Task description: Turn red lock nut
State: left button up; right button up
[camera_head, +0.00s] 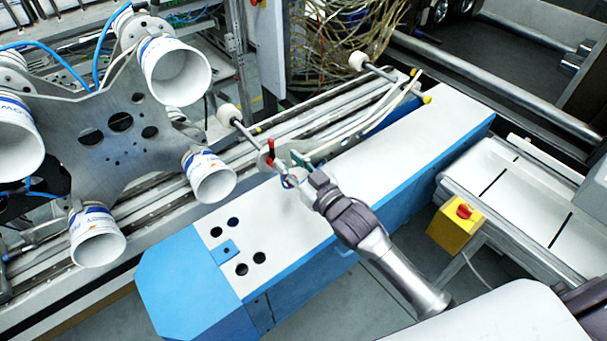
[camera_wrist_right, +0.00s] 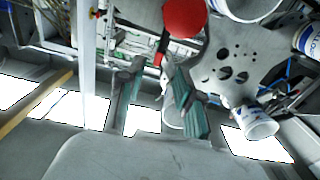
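The red lock nut shows as a small upright red handle (camera_head: 270,148) beside the rail at the near end of a rod, in the head view. In the right wrist view a red stem (camera_wrist_right: 160,52) and a large red ball (camera_wrist_right: 185,17) show at the top centre; I cannot tell how they join. My right gripper (camera_head: 291,170) is just right of and below the red handle. In the right wrist view its two green-padded fingers (camera_wrist_right: 160,95) are spread apart with nothing between them. The red parts lie beyond the fingertips. My left gripper is not in view.
A metal plate (camera_head: 150,165) carrying several white cups stands at the left. A white-topped blue cabinet (camera_head: 385,150) lies under my right arm. A yellow box with a red button (camera_head: 456,226) sits by the conveyor (camera_head: 520,190) at the right.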

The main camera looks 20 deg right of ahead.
jog(key=v, duration=0.6)
dwell(0.3)
jog(key=s+d+f+m+g+h, duration=0.15)
jog(key=s+f+g, duration=0.25)
jog(key=s, duration=0.4)
jog(key=s+d+f+g+h, duration=0.1)
jog(key=s+f+g+h, duration=0.3)
jog(key=s, duration=0.4)
jog(key=s+d+f+m+g+h, duration=0.15)
jog(key=s+f+g, duration=0.3)
jog(key=s, duration=0.45)
notch_tip(320, 180, down, 25)
jog(key=s+n+g+y+b, duration=0.1)
jog(key=g, duration=0.1)
jog(key=s+d+f+g+b, duration=0.1)
jog(key=s+d+f, duration=0.2)
jog(key=s+f, duration=1.4)
jog(key=shift+d+f, duration=0.2)
jog(key=shift+f, duration=0.6)
